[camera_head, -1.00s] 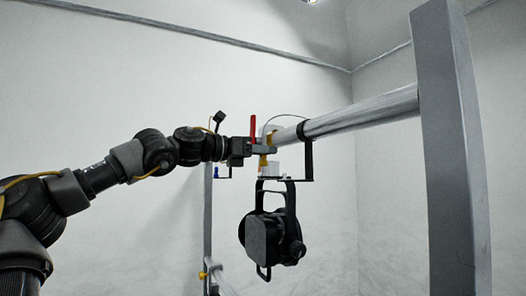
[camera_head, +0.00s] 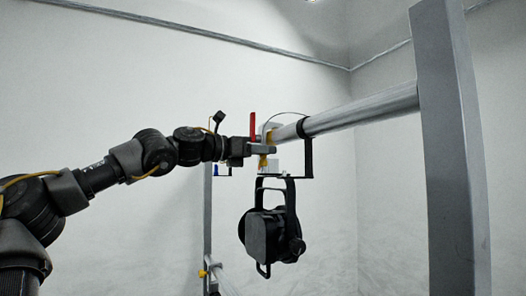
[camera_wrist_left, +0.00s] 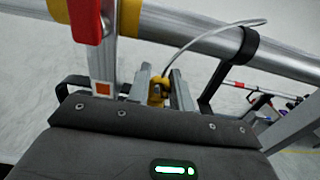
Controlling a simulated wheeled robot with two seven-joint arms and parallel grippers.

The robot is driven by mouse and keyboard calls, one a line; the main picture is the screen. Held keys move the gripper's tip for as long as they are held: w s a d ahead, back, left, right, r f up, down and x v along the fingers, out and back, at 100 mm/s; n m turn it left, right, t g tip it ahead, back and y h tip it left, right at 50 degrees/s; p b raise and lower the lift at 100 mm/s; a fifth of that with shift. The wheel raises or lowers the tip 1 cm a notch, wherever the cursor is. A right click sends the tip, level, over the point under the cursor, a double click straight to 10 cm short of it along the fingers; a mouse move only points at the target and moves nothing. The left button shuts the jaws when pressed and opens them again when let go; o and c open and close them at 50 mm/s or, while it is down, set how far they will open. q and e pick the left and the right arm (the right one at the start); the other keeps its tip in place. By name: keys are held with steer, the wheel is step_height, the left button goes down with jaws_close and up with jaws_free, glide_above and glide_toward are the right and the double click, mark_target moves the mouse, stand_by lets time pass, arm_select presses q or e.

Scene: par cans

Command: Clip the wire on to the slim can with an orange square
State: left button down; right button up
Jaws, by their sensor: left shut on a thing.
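The black can (camera_head: 268,236) hangs by its yoke under a black bracket (camera_head: 308,160) on the silver bar (camera_head: 362,112). My left gripper (camera_head: 268,150) is beside the bar's near-left end, above the can. In the left wrist view its fingers (camera_wrist_left: 160,90) are shut on a yellow clip (camera_wrist_left: 157,90). A thin grey wire (camera_wrist_left: 212,32) arches from the clip over the bar; it also shows in the head view (camera_head: 290,113). An orange square (camera_wrist_left: 102,88) is on a silver upright piece left of the fingers. The can's body is hidden in the wrist view. My right gripper is not in view.
A red part (camera_head: 253,125) stands up close to my left gripper; it is large in the wrist view (camera_wrist_left: 87,20). A thick grey post (camera_head: 455,160) stands at right. A thin grey post (camera_head: 207,215) stands behind. Space left of the can is clear.

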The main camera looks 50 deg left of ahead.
arm_select(q)
steer(key=shift+f+b, duration=0.7)
steer(key=shift+f, duration=0.2)
stand_by(1.1)
steer(key=c, duration=1.2)
jaws_free()
steer(key=shift+o, duration=0.2)
steer(key=shift+s, duration=0.1)
steer(key=b+v, duration=0.4)
steer(key=v, duration=0.6)
steer(key=shift+s, duration=0.3)
